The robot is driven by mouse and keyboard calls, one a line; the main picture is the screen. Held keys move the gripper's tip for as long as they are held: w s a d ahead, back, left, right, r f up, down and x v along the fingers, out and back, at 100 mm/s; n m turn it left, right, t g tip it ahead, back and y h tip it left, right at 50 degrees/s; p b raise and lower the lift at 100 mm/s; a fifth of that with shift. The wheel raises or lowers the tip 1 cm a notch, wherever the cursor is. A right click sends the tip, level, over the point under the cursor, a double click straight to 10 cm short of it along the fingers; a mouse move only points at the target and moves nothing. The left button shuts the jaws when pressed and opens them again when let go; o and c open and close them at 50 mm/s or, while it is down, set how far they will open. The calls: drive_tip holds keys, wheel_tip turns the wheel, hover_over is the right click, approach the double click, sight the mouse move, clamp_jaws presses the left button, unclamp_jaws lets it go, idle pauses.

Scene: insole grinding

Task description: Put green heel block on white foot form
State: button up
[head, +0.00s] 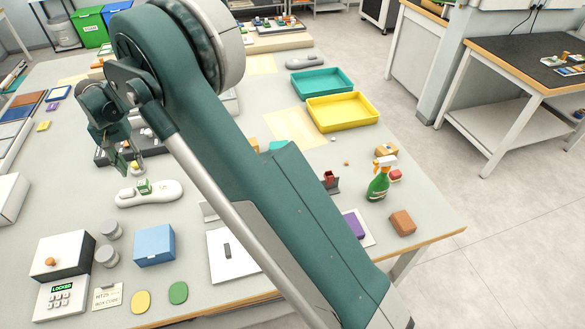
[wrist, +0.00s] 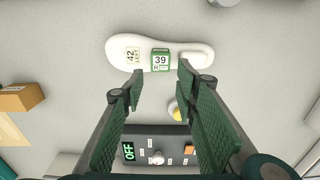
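The white foot form (head: 165,194) lies on the table below my gripper in the head view. It also spans the top of the wrist view (wrist: 185,48), with a "42 LEFT" label at its left end. The green heel block (head: 144,186), marked "39 R" in the wrist view (wrist: 160,61), appears to rest on the form near its middle, beside a raised white part at the form's right end. My gripper (head: 128,172) is above and behind the form. In the wrist view its fingers (wrist: 158,84) are spread apart, empty, and clear of the block.
A dark machine with an "OFF" display (wrist: 148,130) lies below the fingers in the wrist view, with a yellow round item (wrist: 173,110) by it. A blue box (head: 154,245) and grey cylinders (head: 106,256) stand in front of the form.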

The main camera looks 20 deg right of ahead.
drive_tip(key=s+d+r+t+y, duration=0.1)
drive_tip(key=s+d+r, duration=0.3)
drive_tip(key=d+r, duration=0.75)
drive_tip(key=s+d+r+t, duration=0.1)
drive_tip(key=s+d+r, duration=0.2)
drive_tip(key=d+r, duration=0.8)
drive_tip(key=s+d+r+t, duration=0.1)
drive_tip(key=s+d, duration=0.5)
drive_tip(key=d, duration=0.3)
drive_tip(key=s+d+r+t, duration=0.1)
drive_tip(key=s+d+r, duration=0.1)
drive_tip(key=s+d, duration=0.6)
drive_tip(key=s+d+f+t, duration=0.1)
drive_tip(key=s+d+f, duration=0.2)
drive_tip(key=s+d, duration=0.5)
drive_tip(key=s+d+f+t+h, duration=0.1)
drive_tip(key=s+d+f+t, duration=0.1)
drive_tip(key=s+d, duration=0.6)
drive_tip(key=s+f, duration=0.1)
drive_tip(key=s, duration=0.3)
drive_tip(key=shift+d+f, duration=0.2)
drive_tip(key=shift+f, duration=0.1)
drive_tip(key=shift+s, duration=0.1)
